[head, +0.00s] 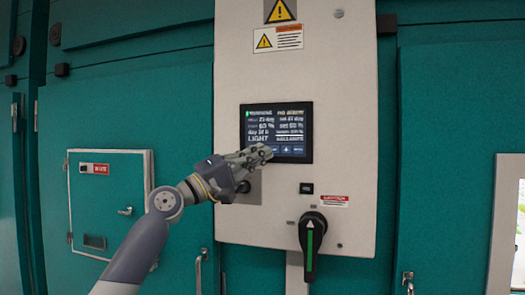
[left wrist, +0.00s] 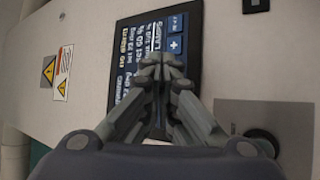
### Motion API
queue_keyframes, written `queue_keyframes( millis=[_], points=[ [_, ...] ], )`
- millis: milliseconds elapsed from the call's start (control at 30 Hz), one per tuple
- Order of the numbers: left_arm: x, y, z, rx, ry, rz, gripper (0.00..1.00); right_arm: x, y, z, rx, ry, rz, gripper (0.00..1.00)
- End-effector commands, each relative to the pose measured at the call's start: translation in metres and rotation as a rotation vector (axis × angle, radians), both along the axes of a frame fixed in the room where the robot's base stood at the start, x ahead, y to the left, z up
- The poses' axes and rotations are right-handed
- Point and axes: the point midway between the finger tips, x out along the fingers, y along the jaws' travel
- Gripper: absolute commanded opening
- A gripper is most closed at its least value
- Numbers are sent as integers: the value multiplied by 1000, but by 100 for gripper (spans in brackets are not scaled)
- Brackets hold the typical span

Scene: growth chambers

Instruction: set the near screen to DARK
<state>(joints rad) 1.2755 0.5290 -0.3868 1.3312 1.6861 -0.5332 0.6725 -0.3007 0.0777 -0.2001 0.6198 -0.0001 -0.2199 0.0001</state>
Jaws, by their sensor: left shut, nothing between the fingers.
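The near screen (head: 290,122) is a dark panel with white text on a pale control cabinet, and the word LIGHT shows on its left side. A row of small buttons runs along its bottom edge. My left gripper (head: 262,153) is shut and empty, with its fingertips over the lower left part of the screen. In the left wrist view the screen (left wrist: 189,62) appears turned sideways, and the shut fingertips (left wrist: 162,62) cover part of its text. Whether they touch the glass I cannot tell. My right gripper is not in view.
The pale cabinet (head: 235,75) carries warning labels above the screen. A black rotary handle with a green stripe (head: 311,243) sits below it, near a small black switch (head: 306,188). Teal doors (head: 440,150) flank the cabinet.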

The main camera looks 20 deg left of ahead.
Motion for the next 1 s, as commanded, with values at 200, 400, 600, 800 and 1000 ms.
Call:
queue_keyframes(
  millis=[200, 400, 600, 800, 1000],
  points=[
    [0, 0, 0, 0, 0, 0, 0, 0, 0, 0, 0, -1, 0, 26],
    [0, 0, 0, 0, 0, 0, 0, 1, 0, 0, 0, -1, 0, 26],
    [0, 0, 0, 0, 0, 0, 0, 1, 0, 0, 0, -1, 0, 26],
    [1, 0, 0, -1, 1, 0, 0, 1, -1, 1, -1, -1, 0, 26],
    [7, 0, 1, -2, 1, 0, 0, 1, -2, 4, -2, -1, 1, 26]
  ],
)
